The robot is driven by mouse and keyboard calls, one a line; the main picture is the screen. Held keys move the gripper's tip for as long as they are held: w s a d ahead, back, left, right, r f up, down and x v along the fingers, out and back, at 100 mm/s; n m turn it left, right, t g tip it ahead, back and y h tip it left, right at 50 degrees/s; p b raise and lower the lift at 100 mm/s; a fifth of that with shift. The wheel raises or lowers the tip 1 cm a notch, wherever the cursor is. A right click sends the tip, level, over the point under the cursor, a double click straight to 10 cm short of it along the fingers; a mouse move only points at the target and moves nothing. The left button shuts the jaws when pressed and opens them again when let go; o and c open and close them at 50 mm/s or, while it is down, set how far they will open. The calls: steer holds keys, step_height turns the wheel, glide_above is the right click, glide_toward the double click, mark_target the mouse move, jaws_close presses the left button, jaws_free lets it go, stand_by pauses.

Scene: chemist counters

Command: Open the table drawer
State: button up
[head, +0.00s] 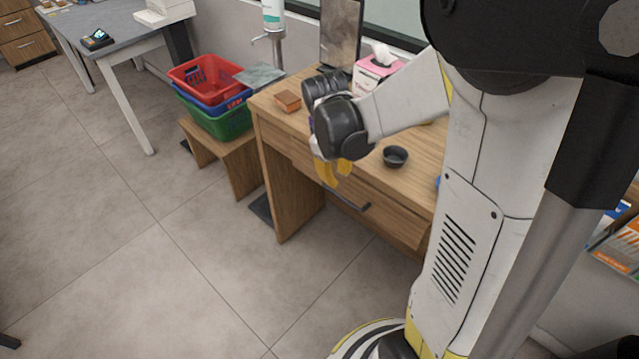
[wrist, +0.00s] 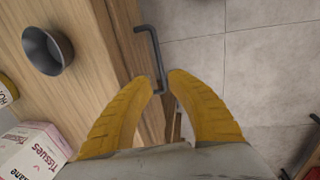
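The wooden table (head: 290,122) has a drawer (head: 385,221) in its front, with a dark bar handle (head: 346,199). In the wrist view the handle (wrist: 152,48) runs along the drawer front, and its near end lies at the gap between my fingertips. My gripper (head: 336,178) points down at the table's front edge, close to the handle. Its two yellow fingers (wrist: 165,80) are apart, with no clear grip on the bar. Whether either finger touches the handle, and whether the drawer stands slightly out, I cannot tell.
A dark bowl (head: 396,157), a tissue box (head: 376,74) and a small brown box (head: 288,101) are on the tabletop. Stacked baskets (head: 222,122) sit on a low wooden stand (head: 205,147) to the left. The tiled floor before the drawer is clear.

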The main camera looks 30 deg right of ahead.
mark_target(340, 196)
steer(key=f+b, duration=0.1)
steer(key=f, duration=0.2)
steer(key=d+f+b, duration=0.1)
steer(key=f, duration=0.2)
steer(key=f+b, duration=0.2)
steer(key=f, duration=0.1)
steer(key=shift+w+d+f, duration=0.15)
steer(key=shift+w+d, duration=0.15)
steer(key=shift+d, duration=0.1)
jaws_close()
